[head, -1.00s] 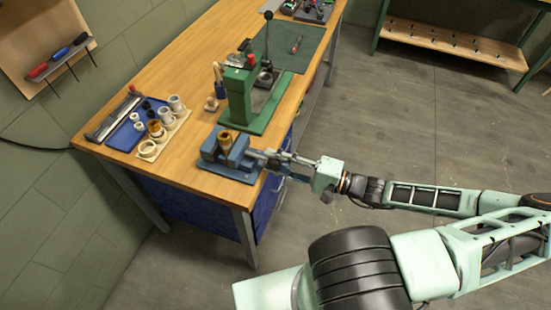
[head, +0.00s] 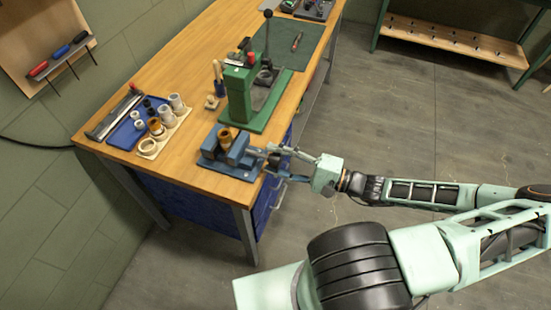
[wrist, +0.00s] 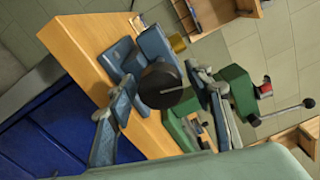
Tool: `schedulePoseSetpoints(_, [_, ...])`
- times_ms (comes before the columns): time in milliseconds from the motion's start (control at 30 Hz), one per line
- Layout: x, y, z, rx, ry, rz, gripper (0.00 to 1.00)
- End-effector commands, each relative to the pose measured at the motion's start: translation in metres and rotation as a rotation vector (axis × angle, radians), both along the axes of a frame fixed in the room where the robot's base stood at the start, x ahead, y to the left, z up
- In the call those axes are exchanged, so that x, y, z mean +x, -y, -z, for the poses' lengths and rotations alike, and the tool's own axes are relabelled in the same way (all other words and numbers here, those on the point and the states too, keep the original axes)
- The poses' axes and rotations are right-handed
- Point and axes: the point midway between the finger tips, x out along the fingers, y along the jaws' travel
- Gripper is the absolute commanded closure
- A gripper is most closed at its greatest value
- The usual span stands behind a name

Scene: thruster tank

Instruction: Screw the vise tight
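The blue vise (head: 212,150) stands at the near right edge of the wooden workbench. A brass-coloured ring (head: 225,137) sits between its jaws; in the wrist view the ring (wrist: 177,43) is partly hidden behind the vise (wrist: 153,47). A round dark knob (wrist: 160,86) at the screw end faces the wrist camera. My gripper (head: 268,153) is at the screw end of the vise, beyond the bench edge. In the wrist view its fingers (wrist: 160,76) are spread, one on each side of the knob. I cannot tell whether they touch it.
A green press (head: 240,92) stands just behind the vise. A blue tray (head: 126,135) and a pale block with several rings (head: 176,122) lie to the left. A green mat (head: 305,42) lies farther back. The floor right of the bench is clear.

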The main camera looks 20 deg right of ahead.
Motion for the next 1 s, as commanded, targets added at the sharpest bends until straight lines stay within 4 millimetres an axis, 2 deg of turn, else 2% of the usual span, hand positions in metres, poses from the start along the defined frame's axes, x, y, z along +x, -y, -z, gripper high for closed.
schedulePoseSetpoints(367, [-0.003, 0.004, 0.0, -0.002, 0.0, 0.001, 0.49])
schedulePoseSetpoints(467, [-0.01, 0.016, 0.0, -0.003, -0.001, 0.003, 0.49])
schedulePoseSetpoints(800, [-0.052, 0.073, 0.001, -0.003, -0.001, 0.003, 0.49])
schedulePoseSetpoints(1000, [-0.067, 0.093, 0.0, -0.002, 0.0, 0.0, 0.49])
